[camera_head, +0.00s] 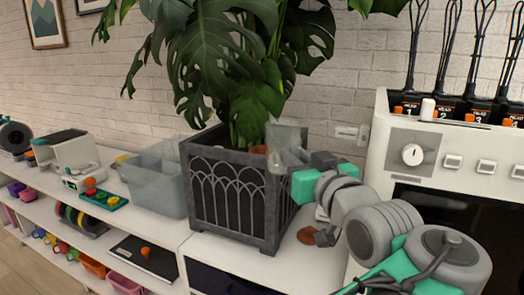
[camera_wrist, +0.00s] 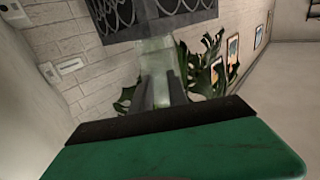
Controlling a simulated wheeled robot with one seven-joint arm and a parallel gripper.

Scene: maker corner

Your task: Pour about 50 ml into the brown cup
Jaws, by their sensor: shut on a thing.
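My gripper (camera_head: 292,160) is shut on a clear, see-through vessel (camera_head: 285,140), held up in front of the dark planter's right side. The vessel also shows between the fingers in the wrist view (camera_wrist: 155,55). It looks tilted, but its angle and any liquid in it cannot be made out. A small brown round thing (camera_head: 306,236), possibly the brown cup, is on the white top below my gripper, right of the planter. My arm partly hides it, and I cannot see inside it.
The dark arched planter (camera_head: 232,192) with a large leafy plant (camera_head: 225,60) stands close left of my gripper. A clear bin (camera_head: 158,178) is further left. A white machine (camera_head: 440,155) with a knob stands at the right. A white shelf top (camera_head: 225,255) runs below.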

